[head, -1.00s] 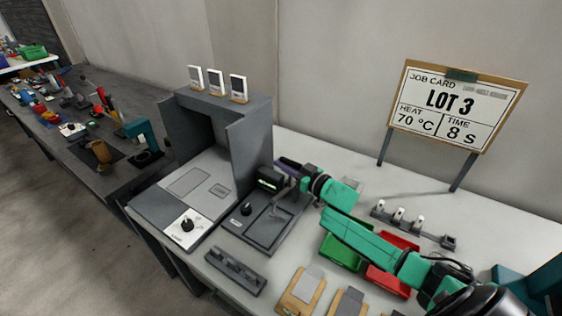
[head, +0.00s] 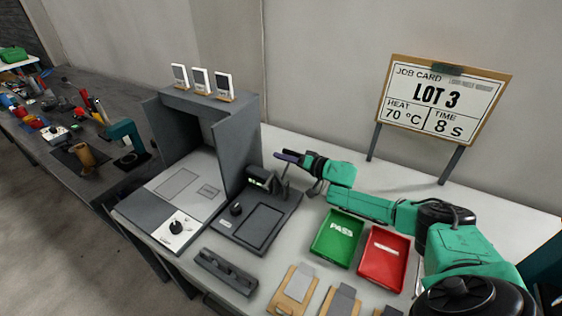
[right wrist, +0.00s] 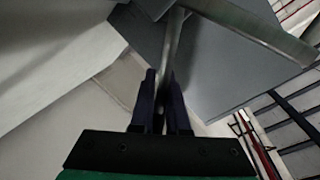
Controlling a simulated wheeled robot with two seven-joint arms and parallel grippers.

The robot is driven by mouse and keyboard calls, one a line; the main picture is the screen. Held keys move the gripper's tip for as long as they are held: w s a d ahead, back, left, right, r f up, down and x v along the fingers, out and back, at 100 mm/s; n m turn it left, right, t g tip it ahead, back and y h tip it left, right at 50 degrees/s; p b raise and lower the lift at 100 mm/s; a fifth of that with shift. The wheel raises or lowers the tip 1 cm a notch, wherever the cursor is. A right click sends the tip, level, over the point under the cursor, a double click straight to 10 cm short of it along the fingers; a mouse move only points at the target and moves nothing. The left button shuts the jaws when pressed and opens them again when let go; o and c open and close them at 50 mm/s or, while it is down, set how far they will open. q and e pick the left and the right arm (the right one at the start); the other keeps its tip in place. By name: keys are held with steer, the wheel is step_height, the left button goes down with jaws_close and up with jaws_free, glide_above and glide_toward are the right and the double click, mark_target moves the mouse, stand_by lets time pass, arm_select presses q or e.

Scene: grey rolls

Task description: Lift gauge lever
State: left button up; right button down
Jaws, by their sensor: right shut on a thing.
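The gauge (head: 262,179) is a dark grey unit with a small lit display, standing at the back of a dark plate right of the grey press-like box. In the head view, my right gripper (head: 287,156) is just above and behind the gauge, with its dark purple fingers pointing left. In the right wrist view, the gauge lever (right wrist: 172,45) is a grey metal bar running down between the two fingers of the right gripper (right wrist: 162,85). The fingers are shut on it. The lever's gripped part is hard to make out in the head view. My left gripper is not in view.
A grey box-shaped machine (head: 240,135) stands close left of the gauge, with small white-faced cards on top. A green PASS tray (head: 338,238) and a red tray (head: 384,262) lie to the right. A job card sign (head: 443,98) stands behind my right arm.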

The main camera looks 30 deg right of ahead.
steer(key=shift+w+d+f+b, duration=0.1)
steer(key=shift+d+f+b, duration=0.15)
steer(key=shift+f, duration=0.2)
steer(key=shift+w+d+f+b, duration=0.1)
steer(key=shift+d+f+b, duration=0.1)
steer(key=shift+f, duration=0.2)
steer(key=shift+s+a+f, duration=0.1)
steer(key=c, duration=0.9)
jaws_free()
